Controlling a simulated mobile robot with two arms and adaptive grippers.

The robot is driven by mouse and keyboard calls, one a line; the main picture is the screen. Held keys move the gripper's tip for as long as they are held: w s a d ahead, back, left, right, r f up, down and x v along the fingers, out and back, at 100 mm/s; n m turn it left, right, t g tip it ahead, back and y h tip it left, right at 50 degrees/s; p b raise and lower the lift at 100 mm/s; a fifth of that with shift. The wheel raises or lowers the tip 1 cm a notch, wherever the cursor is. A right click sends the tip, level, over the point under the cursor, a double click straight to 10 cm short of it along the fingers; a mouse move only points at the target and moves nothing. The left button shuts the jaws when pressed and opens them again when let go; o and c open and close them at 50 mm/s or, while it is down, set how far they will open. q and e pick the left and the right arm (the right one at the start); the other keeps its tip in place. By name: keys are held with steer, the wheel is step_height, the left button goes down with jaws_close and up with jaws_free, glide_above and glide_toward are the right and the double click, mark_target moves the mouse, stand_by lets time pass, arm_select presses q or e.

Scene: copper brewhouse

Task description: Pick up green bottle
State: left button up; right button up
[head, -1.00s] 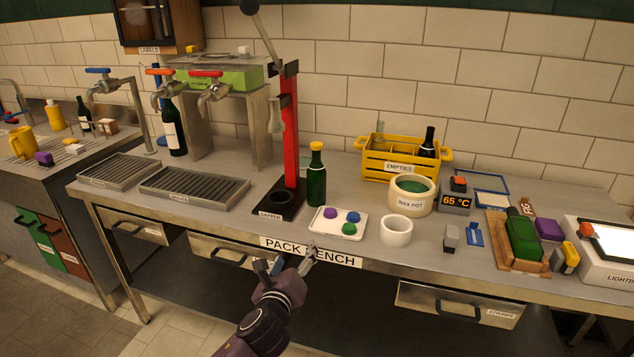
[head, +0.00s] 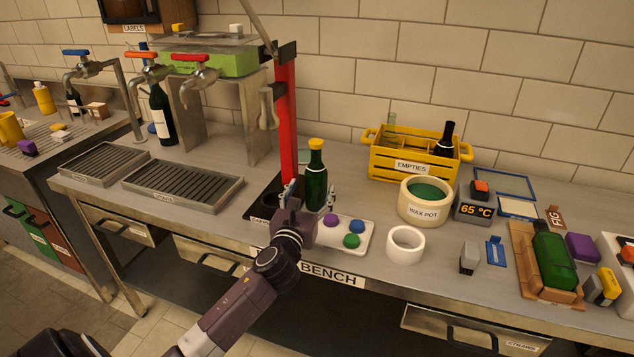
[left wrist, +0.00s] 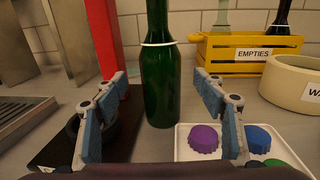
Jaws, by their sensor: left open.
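A green bottle (head: 316,180) with a yellow cap stands upright on the pack bench, beside the red capper post. In the left wrist view the green bottle (left wrist: 160,75) rises between the two finger pads, a little beyond their tips, with a pale ring around it. My left gripper (head: 309,194) is open and low in front of the bottle; its fingers also show in the left wrist view (left wrist: 166,105), apart on either side with nothing held. The gripper hides part of the bottle's lower end in the head view. My right gripper is not in view.
The red capper (head: 287,120) stands close left of the bottle. A white tray (head: 352,246) with coloured caps lies close right, with a white ring-shaped cup (head: 405,244), wax pot (head: 425,205) and yellow empties crate (head: 400,166) farther right. Another green bottle (head: 553,255) lies in a wooden cradle.

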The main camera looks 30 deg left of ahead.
mark_target(313, 188)
arm_select(q)
steer(key=shift+x, duration=0.95)
steer(key=shift+w+a+f, duration=0.15)
steer(key=shift+w+a, duration=0.05)
steer(key=shift+w, duration=0.4)
steer(key=shift+w+a+f, duration=0.2)
steer(key=shift+w, duration=0.4)
steer(key=shift+w+a, duration=0.1)
steer(key=shift+w, duration=0.35)
steer(key=c, duration=1.4)
steer(key=shift+r, duration=0.15)
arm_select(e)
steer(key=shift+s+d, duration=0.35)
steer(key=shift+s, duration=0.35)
